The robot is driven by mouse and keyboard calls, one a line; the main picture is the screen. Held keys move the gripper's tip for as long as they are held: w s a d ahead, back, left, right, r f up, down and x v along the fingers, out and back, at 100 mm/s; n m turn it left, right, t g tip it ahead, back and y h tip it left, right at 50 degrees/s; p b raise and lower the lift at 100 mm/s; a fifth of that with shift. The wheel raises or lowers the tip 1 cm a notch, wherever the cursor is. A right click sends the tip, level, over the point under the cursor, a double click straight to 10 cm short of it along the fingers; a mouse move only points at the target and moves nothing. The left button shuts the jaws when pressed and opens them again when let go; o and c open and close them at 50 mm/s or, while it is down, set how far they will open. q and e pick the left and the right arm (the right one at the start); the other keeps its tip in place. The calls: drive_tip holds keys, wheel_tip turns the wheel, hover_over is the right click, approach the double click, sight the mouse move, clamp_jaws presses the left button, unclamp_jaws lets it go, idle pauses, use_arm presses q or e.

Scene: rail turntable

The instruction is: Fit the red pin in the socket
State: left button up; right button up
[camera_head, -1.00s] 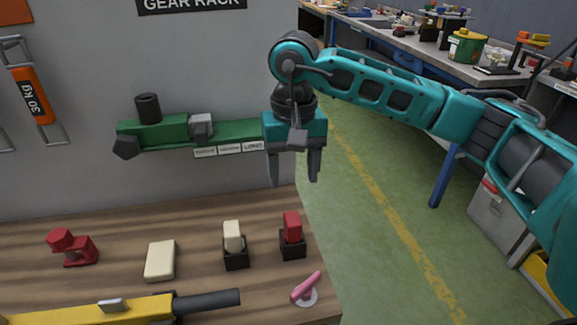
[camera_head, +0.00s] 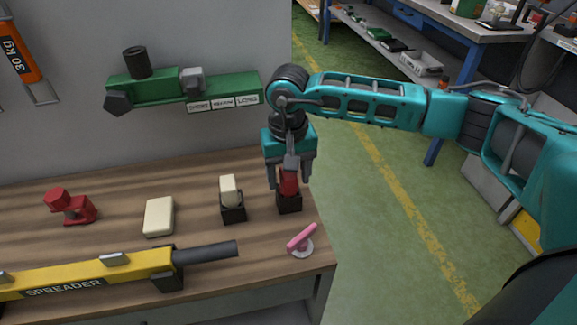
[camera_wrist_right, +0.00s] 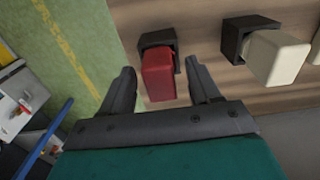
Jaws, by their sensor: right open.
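The red pin (camera_head: 289,182) stands upright in a small black holder (camera_head: 289,202) near the right edge of the wooden bench. My right gripper (camera_head: 289,184) is open, and its fingers come down on either side of the red pin. In the right wrist view the red pin (camera_wrist_right: 159,76) shows between and just beyond the two open fingertips (camera_wrist_right: 161,72), apart from both. Which thing is the socket I cannot tell. My left gripper is not in view.
A cream pin (camera_head: 229,188) stands in a similar holder to the left. A cream block (camera_head: 159,216), a red clamp-like part (camera_head: 70,206) and a pink handle on a disc (camera_head: 301,240) are on the bench (camera_head: 120,188). A yellow spreader bar (camera_head: 90,278) lies in front.

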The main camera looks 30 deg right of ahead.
drive_tip(key=c, duration=1.1)
drive_tip(key=o, duration=0.6)
clamp_jaws()
drive_tip(key=shift+r, duration=0.75)
drive_tip(key=shift+r+p, duration=0.35)
drive_tip(key=shift+p, duration=0.1)
drive_tip(key=shift+r+p, duration=1.25)
drive_tip(key=shift+r, duration=1.4)
